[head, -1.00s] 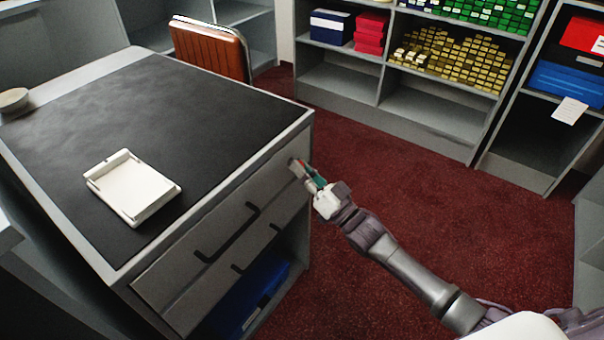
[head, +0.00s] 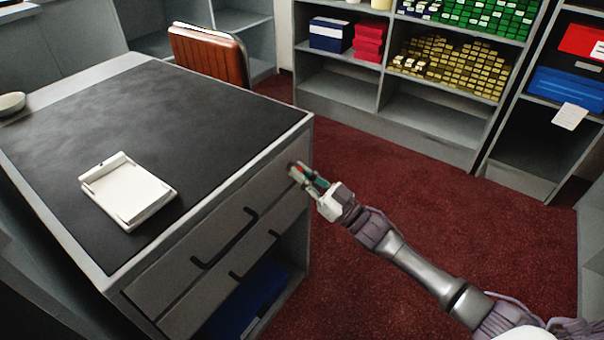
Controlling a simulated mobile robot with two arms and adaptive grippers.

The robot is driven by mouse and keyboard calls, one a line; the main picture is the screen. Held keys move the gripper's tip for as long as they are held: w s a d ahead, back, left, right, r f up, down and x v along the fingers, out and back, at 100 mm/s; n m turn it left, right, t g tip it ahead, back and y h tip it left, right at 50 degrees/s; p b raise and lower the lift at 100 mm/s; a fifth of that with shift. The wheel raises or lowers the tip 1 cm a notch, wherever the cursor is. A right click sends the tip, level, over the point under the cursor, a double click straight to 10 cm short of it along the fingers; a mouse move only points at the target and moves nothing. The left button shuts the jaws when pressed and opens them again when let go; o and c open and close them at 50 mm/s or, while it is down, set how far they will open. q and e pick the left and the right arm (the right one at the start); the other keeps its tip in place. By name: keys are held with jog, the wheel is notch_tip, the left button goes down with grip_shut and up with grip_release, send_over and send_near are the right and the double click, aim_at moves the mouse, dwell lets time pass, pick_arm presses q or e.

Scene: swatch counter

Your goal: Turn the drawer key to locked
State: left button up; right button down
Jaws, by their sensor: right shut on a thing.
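The drawer key is at the upper right end of the top drawer (head: 225,236) in the desk's front; its lock plate (head: 294,171) shows just beyond my fingertips. My right gripper (head: 303,177) reaches in from the lower right and is shut on the key at the lock. The fingers hide most of the key, so its turned angle cannot be read. The top drawer is shut, with a dark bar handle (head: 225,240). My left gripper is out of view.
A white tray (head: 127,220) lies on the dark desktop (head: 190,110). A brown chair (head: 210,55) stands behind the desk. A lower drawer handle (head: 255,255) sits below, above an open bay with a blue box (head: 245,300). Red carpet (head: 400,180) is clear on the right.

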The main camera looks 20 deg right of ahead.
jog(key=c, duration=1.2)
grip_release()
jog(key=shift+c, duration=0.2)
jog(key=v, duration=1.2)
jog(key=shift+a+f, duration=0.1)
